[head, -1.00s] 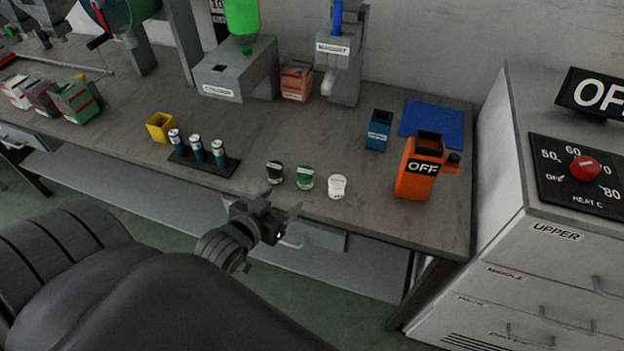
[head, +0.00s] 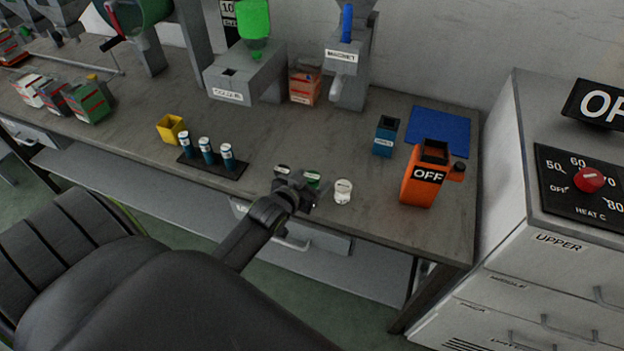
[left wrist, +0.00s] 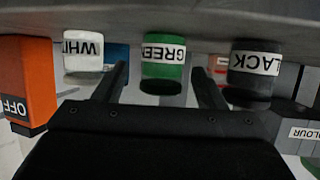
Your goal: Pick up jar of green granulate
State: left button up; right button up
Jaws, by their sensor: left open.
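The jar of green granulate (left wrist: 163,70) stands on the bench between the other two jars. In the left wrist view, which is upside down, its label reads GREEN. In the head view the green jar (head: 312,179) is partly hidden by my left gripper (head: 303,190). My left gripper is open, and in the left wrist view its fingers (left wrist: 163,82) point toward the green jar, one on each side. I cannot tell whether the tips reach past its front. The white jar (head: 343,191) and the black jar (left wrist: 254,73) stand on either side. My right gripper is not in view.
An orange box marked OFF (head: 423,180) and a blue container (head: 385,138) stand to the right of the jars. A dark rack (head: 232,170) with three small vials is to the left, near a yellow cup (head: 171,129). The bench's front edge is close by.

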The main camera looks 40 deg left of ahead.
pick_arm(q)
jog(key=shift+x, duration=1.35)
